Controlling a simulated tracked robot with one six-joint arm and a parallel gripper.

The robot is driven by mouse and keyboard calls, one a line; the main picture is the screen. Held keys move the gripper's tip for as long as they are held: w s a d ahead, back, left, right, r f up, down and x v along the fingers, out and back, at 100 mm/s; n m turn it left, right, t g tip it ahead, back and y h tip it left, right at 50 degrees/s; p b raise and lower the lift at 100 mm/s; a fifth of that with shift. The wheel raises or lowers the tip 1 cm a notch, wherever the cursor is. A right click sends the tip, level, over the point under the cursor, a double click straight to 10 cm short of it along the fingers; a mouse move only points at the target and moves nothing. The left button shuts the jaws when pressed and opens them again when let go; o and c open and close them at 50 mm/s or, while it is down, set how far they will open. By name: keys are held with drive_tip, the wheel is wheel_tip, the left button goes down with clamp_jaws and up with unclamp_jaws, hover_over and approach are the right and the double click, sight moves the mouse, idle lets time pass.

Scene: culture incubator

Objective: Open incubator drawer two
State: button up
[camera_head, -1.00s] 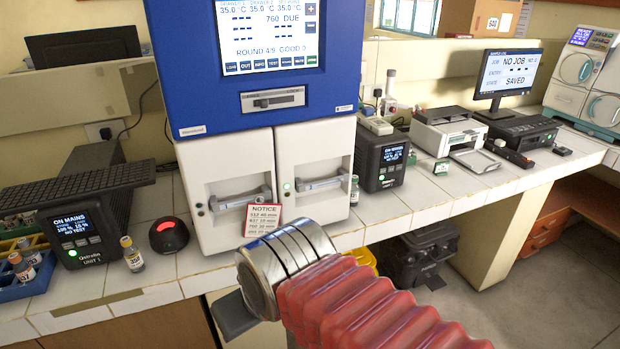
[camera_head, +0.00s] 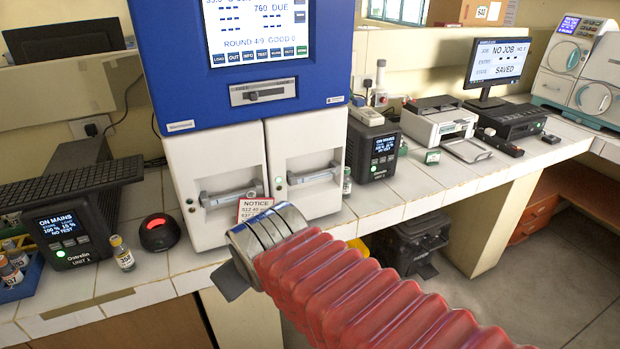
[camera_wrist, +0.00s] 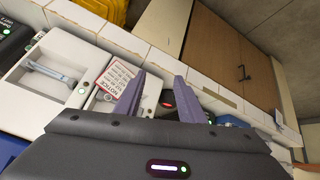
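The blue-and-white incubator (camera_head: 205,100) stands on the tiled bench. Its lower white part has two drawer fronts side by side, both looking shut. The left drawer (camera_head: 225,160) and the right drawer (camera_head: 308,148) each have a grey bar handle; I cannot read which is number two. A green light shows between them. In the wrist view, the right drawer (camera_wrist: 60,45) is at the left. My gripper (camera_wrist: 162,76) is open and empty, its two purple fingers apart in front of the left drawer's area.
A red-lit puck (camera_head: 158,232) and vial (camera_head: 122,254) stand left. A black power unit (camera_head: 376,150) stands right.

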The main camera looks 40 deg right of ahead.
drive_tip(key=w+d+n+t+h, duration=0.25)
drive_tip(key=w+d, duration=0.45)
drive_tip(key=d, duration=0.4)
drive_tip(key=n+t, duration=0.8)
drive_tip(key=n, duration=0.3)
approach(310, 179)
drive_tip(key=a+v, duration=0.1)
drive_tip(key=v, duration=0.2)
drive_tip(key=shift+d+r+h, duration=0.1)
drive_tip(key=shift+r+h, duration=0.05)
drive_tip(key=shift+h, duration=0.3)
drive_tip(key=x, duration=1.3)
drive_tip(key=shift+w+d+f, duration=0.2)
drive_tip(key=shift+w+f, duration=0.05)
drive_tip(key=shift+w, duration=0.1)
drive_tip(key=shift+c, duration=0.5)
